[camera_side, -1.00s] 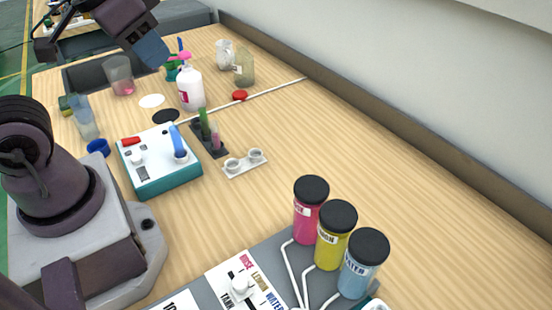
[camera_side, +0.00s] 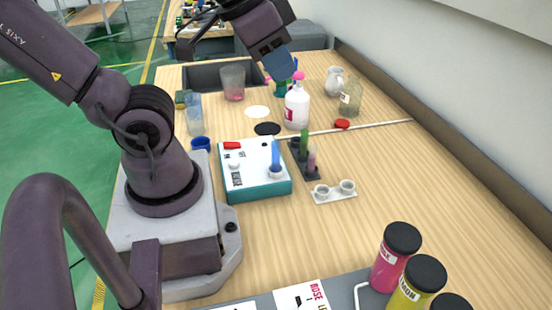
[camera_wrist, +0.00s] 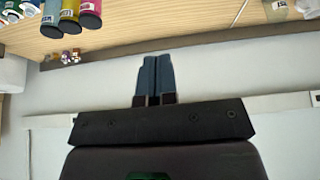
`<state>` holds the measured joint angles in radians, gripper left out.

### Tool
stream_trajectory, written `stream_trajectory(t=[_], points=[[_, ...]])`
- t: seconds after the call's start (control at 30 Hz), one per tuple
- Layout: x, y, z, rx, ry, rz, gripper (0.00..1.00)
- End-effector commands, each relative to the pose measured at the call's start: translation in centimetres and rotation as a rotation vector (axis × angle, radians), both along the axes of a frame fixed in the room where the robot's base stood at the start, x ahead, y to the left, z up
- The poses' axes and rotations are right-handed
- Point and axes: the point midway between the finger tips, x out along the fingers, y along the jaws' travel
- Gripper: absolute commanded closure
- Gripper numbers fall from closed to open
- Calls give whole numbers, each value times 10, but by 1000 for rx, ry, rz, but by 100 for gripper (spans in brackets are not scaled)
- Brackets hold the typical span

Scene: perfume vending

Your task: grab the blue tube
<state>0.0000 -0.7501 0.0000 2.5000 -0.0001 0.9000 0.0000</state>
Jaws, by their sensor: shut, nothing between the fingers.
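The blue tube (camera_side: 275,155) stands upright in the top of a white and teal box (camera_side: 257,186), near its right side. A green tube (camera_side: 304,142) and a pink tube (camera_side: 312,160) stand in a dark rack (camera_side: 299,158) just right of the box. My gripper (camera_side: 277,64) is high above the far part of the table, beyond the blue tube and well apart from it. In the wrist view its two blue-grey fingers (camera_wrist: 156,78) are together with nothing between them. The blue tube is not seen in the wrist view.
A white pump bottle (camera_side: 297,107) stands behind the rack. A white two-hole holder (camera_side: 334,192) lies to its right. A blue cup (camera_side: 200,144) and a clear beaker (camera_side: 194,115) are left of the box. Capped bottles (camera_side: 397,256) stand at the front right. The right-hand tabletop is mostly clear.

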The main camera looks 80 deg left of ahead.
Motion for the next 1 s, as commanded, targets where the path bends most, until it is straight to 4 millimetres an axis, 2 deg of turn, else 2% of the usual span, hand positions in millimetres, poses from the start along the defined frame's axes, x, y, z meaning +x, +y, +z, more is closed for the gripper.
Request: stream_trajectory(t=[0.1,0.13,0.33,0.67,0.87,1.0], points=[[0,0,0,0,0,0,100],[0,0,0,0,0,0,95],[0,0,0,0,0,0,49],[1,-3,-3,0,14,-16,48],[12,-15,-38,9,200,-78,48],[21,-20,-75,73,401,-148,48]])
